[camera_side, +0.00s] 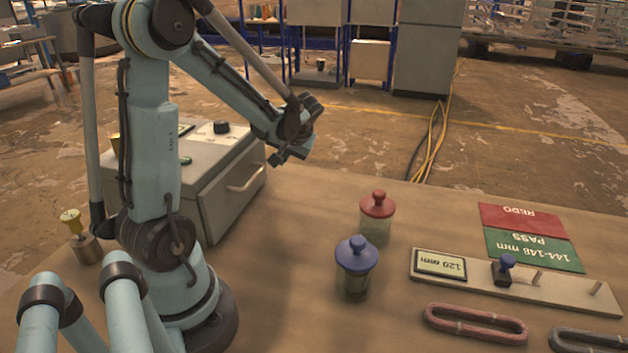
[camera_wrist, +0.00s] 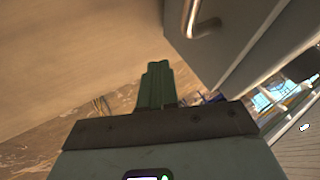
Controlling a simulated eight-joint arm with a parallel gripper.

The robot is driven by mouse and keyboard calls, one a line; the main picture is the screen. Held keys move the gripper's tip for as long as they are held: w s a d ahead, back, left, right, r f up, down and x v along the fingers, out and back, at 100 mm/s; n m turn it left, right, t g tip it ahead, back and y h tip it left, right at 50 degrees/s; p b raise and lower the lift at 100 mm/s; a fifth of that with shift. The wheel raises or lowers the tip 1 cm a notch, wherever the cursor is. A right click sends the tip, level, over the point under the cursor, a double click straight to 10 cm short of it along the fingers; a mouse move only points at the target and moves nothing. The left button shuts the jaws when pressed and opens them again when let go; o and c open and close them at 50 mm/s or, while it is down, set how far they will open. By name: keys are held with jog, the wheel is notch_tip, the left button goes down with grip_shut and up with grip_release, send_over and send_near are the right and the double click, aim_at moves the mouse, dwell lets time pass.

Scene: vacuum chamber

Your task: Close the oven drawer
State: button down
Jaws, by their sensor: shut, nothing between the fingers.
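The oven is a grey metal box (camera_side: 205,147) on the table at the left of the side view, partly hidden behind my arm. Its drawer front (camera_side: 225,198) faces right and carries a bar handle (camera_side: 247,176). From these views I cannot tell how far the drawer stands out. In the wrist view the grey front (camera_wrist: 235,35) is at the upper right, with the handle (camera_wrist: 190,22) at the top. My gripper (camera_side: 279,158) is shut and empty, at the right of the drawer front's far end. Its fingers show together in the wrist view (camera_wrist: 157,80), apart from the handle.
A red-lidded jar (camera_side: 377,220) and a blue-lidded jar (camera_side: 355,265) stand mid-table. To their right are a gauge board (camera_side: 520,288), a red and green sign (camera_side: 530,238) and oblong links (camera_side: 475,324). A brass-topped weight (camera_side: 85,247) stands left of my arm. The table between oven and jars is clear.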

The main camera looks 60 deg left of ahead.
jog(key=s+v, duration=0.1)
jog(key=v, duration=0.9)
jog(key=d+f+m+t+h, duration=0.2)
jog(key=d+m+t+h, duration=0.5)
jog(key=d, duration=1.4)
jog(key=m, duration=0.3)
jog(key=shift+d+f+t, duration=0.25)
jog(key=shift+f+t, duration=0.05)
jog(key=shift+t, duration=0.1)
jog(key=shift+w, duration=0.1)
